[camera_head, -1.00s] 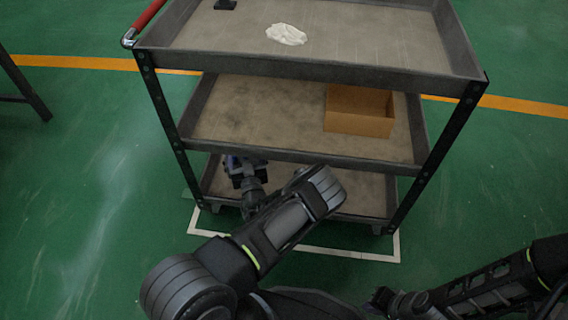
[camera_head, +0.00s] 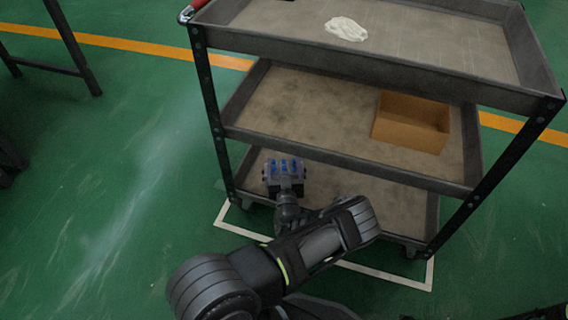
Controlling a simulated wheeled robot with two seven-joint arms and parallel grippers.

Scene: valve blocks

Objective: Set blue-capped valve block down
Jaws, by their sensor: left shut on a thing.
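The blue-capped valve block (camera_head: 284,170) is a grey block with several blue caps on top. It is at the left part of the cart's bottom shelf (camera_head: 385,205), by the front edge. My left gripper (camera_head: 286,192) is shut on it from the front; the fingers are small and partly hidden by the block. I cannot tell whether the block touches the shelf. My left arm runs in front of the shelf and hides part of it. My right gripper is not in view.
The cart's middle shelf (camera_head: 320,110) holds an open cardboard box (camera_head: 411,121). The top shelf (camera_head: 420,35) holds a crumpled white cloth (camera_head: 346,28). The middle shelf hangs over the bottom one. A dark post (camera_head: 212,120) stands left of the block.

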